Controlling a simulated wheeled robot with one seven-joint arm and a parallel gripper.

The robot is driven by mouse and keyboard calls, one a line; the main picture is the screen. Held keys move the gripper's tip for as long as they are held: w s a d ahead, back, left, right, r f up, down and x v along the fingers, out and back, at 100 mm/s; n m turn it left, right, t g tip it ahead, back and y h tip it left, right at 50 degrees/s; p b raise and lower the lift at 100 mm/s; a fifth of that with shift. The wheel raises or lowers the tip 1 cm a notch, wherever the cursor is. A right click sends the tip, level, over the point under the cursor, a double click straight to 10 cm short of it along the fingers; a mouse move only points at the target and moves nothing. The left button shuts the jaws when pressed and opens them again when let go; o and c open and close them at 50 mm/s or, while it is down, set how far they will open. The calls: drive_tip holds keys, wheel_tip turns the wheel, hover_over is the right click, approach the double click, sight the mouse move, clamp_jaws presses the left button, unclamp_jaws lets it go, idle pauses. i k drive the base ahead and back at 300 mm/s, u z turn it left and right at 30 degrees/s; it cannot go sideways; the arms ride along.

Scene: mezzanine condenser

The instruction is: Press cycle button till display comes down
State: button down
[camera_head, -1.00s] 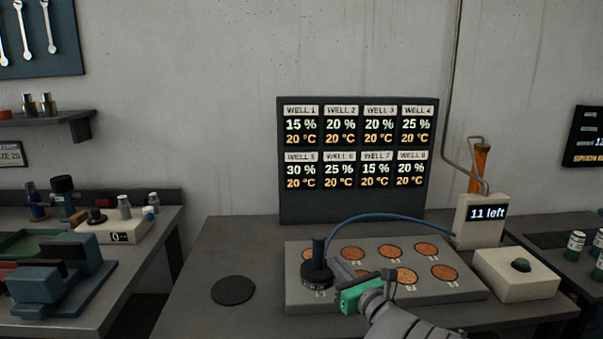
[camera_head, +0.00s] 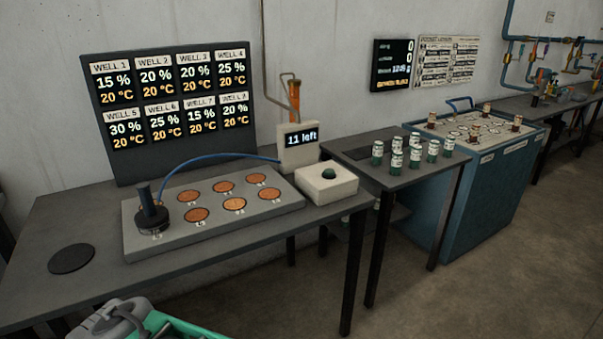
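A dark green domed button (camera_head: 328,173) sits on top of a pale box (camera_head: 326,187) at the right end of the bench. Beside it stands a pale unit whose small display (camera_head: 302,137) reads "11 left". The large well display (camera_head: 170,100) stands at the back of the bench and shows percentages from 15 to 30 and 20 °C for every well. Grey and green parts of my gripper (camera_head: 175,327) show at the bottom edge, low in front of the bench and well away from the button. Its fingertips are not clearly visible.
A grey block (camera_head: 270,217) with copper wells lies left of the button. A black handled tool (camera_head: 150,212) stands on it, with a blue hose behind. A side table (camera_head: 400,178) with several green-and-white jars and a blue cabinet (camera_head: 480,205) stand right. Floor is clear at lower right.

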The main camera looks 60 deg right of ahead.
sight(329, 172)
drive_tip(key=u, duration=2.4)
drive_tip(key=k, duration=1.75)
drive_tip(key=z, duration=2.4)
